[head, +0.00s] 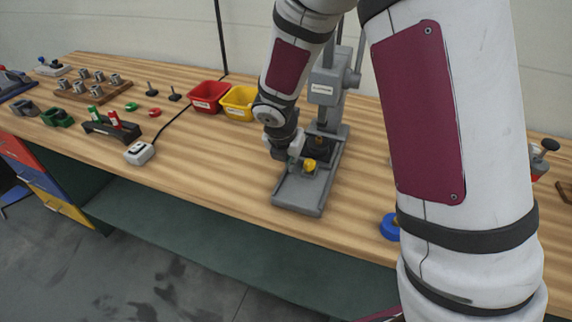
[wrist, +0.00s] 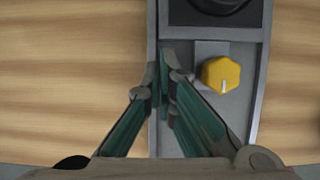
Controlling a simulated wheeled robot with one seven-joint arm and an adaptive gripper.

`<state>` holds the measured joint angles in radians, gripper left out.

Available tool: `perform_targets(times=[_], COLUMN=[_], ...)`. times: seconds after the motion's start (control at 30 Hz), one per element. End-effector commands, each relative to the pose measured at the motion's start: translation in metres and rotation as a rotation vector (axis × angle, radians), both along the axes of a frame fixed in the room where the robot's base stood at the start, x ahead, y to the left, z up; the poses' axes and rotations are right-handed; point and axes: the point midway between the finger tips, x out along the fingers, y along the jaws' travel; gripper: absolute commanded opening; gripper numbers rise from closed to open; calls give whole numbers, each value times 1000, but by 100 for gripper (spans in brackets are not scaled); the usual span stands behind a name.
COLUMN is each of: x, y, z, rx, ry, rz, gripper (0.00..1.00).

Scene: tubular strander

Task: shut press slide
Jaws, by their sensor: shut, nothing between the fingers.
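The grey press (head: 327,85) stands on the wooden bench, with its long base (head: 299,197) reaching toward the front edge. A slide with a yellow knob (head: 309,165) lies on this base, in front of the dark press seat. In the wrist view the yellow knob (wrist: 221,75) sits on a grey plate just below the black block (wrist: 215,10). My gripper (wrist: 163,78) is shut and empty. Its fingertips are over the left part of the base, to the left of the knob and apart from it. In the head view my gripper (head: 290,150) is partly hidden by my wrist.
A red bin (head: 208,106) and a yellow bin (head: 239,117) stand behind and left of the press. A white switch box (head: 140,153) with a black cable lies farther left. A blue round object (head: 389,226) is to the right. Bench left of the base is clear.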

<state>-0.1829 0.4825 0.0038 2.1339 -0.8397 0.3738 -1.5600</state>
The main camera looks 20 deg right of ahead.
Motion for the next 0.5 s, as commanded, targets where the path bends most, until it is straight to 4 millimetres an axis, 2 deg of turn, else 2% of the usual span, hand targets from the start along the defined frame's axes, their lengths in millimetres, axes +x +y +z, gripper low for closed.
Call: perform_targets(times=[0.5], x=[7], y=[-6], z=[0], rx=[-1], ry=[2], rz=[-1], gripper=[0])
